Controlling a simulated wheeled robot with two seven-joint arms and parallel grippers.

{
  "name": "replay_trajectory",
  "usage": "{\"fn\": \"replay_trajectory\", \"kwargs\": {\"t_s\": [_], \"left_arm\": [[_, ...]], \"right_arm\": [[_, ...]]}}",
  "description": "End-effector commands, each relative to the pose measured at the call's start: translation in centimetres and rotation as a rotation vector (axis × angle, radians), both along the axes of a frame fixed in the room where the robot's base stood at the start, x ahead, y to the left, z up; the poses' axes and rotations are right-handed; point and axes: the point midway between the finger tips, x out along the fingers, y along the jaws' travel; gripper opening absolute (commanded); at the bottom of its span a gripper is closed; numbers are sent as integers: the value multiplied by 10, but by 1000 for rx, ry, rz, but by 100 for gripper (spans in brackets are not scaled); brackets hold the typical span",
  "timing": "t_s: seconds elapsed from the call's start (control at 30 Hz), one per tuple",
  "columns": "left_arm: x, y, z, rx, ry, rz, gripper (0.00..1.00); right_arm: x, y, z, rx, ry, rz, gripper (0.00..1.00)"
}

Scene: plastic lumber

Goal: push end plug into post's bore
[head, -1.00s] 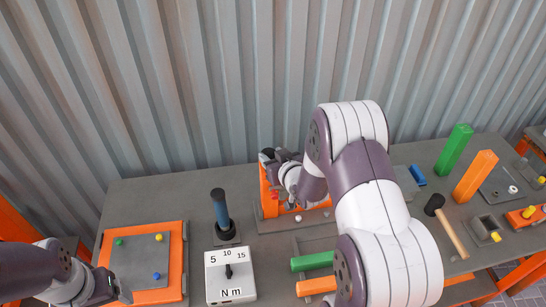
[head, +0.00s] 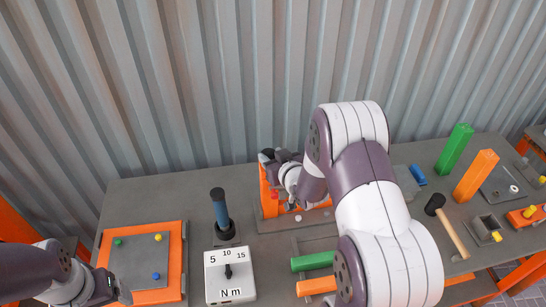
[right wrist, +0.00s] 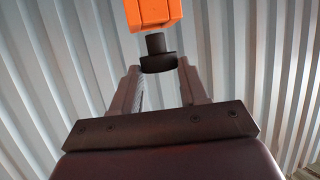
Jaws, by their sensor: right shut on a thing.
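In the right wrist view a black end plug (right wrist: 157,64) with a wide flange and a narrower spigot sits between my right gripper's (right wrist: 158,72) fingertips, which are shut on it. The spigot points at the end of an orange post (right wrist: 153,12) and sits close at its lower edge. I cannot tell whether it has entered the bore, which is hidden. In the head view my right gripper is by the orange fixture (head: 271,208), largely hidden by its own wrist. My left gripper (head: 122,291) is at the lower left, by the orange-framed board; its jaw opening is unclear.
The orange-framed board (head: 182,262) with coloured pegs is at the left. A blue-handled tool (head: 220,209) stands beside a torque dial box (head: 229,287). Green (head: 454,149) and orange (head: 475,176) posts stand at the right, near a mallet (head: 451,229). The corrugated wall is behind the bench.

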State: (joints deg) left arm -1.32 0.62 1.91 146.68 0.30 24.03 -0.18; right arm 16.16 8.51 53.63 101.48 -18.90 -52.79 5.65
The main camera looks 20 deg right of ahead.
Motion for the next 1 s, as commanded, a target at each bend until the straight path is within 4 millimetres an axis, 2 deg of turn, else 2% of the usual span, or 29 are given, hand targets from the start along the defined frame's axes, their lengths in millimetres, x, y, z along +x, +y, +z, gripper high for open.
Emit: {"fn": "replay_trajectory", "kwargs": {"t_s": [0.73, 0.77, 0.83, 1.0], "left_arm": [[0, 0, -19, 0, 0, 0, 79], [0, 0, -18, 0, 0, 0, 79], [0, 0, -17, 0, 0, 0, 79], [0, 0, -17, 0, 0, 0, 79]], "right_arm": [[0, 0, -20, 0, 0, 0, 5], [0, 0, -19, 0, 0, 0, 50], [0, 0, -19, 0, 0, 0, 73], [0, 0, -19, 0, 0, 0, 74]]}}
